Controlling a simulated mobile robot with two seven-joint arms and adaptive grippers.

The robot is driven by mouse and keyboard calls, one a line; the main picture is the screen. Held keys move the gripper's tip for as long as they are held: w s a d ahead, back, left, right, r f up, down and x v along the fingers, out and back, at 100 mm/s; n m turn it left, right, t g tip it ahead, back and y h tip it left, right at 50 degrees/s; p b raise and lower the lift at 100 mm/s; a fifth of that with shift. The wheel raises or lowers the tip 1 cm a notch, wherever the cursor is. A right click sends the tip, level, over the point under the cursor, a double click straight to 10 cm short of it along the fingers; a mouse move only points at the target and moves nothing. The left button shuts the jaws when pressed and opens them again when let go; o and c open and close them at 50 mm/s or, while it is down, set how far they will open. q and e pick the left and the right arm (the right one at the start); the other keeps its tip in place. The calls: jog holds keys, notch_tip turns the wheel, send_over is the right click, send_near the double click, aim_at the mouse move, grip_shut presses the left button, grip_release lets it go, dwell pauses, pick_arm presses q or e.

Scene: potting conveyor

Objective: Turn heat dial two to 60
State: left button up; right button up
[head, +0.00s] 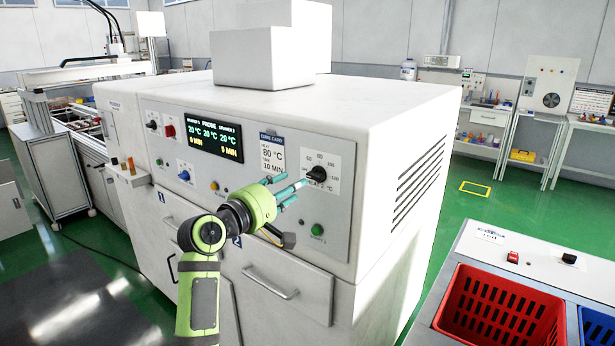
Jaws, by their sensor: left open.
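The heat dial two (316,173) is a black knob on the right of the white oven's front panel, with a printed scale around it and "HEAT 2" below. My left gripper (296,186) is green and grey with teal fingers. It is open, and its fingertips point at the dial from its lower left, close to it. I cannot tell whether they touch it. The dial's exact setting is too small to read. A display (212,132) shows 20 °C readings, and a cure card (270,155) reads heat 80 °C, time 10 min. My right gripper is not in view.
Below the panel are drawers with handles (272,284). A green button (317,230) and a blue knob (184,175) are on the panel. A red crate (448,292) sits in a bench at the lower right. Green floor lies open at right.

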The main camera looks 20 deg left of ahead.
aim_at(313, 176)
pick_arm(q)
jog(key=p+x, duration=0.1)
jog(key=x, duration=0.1)
jog(key=p+x, duration=0.1)
jog(key=x, duration=0.2)
jog(key=shift+w+d+r, duration=0.2)
jog(key=shift+d, duration=0.15)
jog(key=shift+w+d+f, duration=0.15)
jog(key=shift+w+d, duration=0.1)
jog(key=shift+w, duration=0.45)
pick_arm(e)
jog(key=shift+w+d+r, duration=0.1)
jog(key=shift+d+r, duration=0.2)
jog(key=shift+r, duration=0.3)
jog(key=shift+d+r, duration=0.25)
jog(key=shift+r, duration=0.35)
pick_arm(q)
grip_shut()
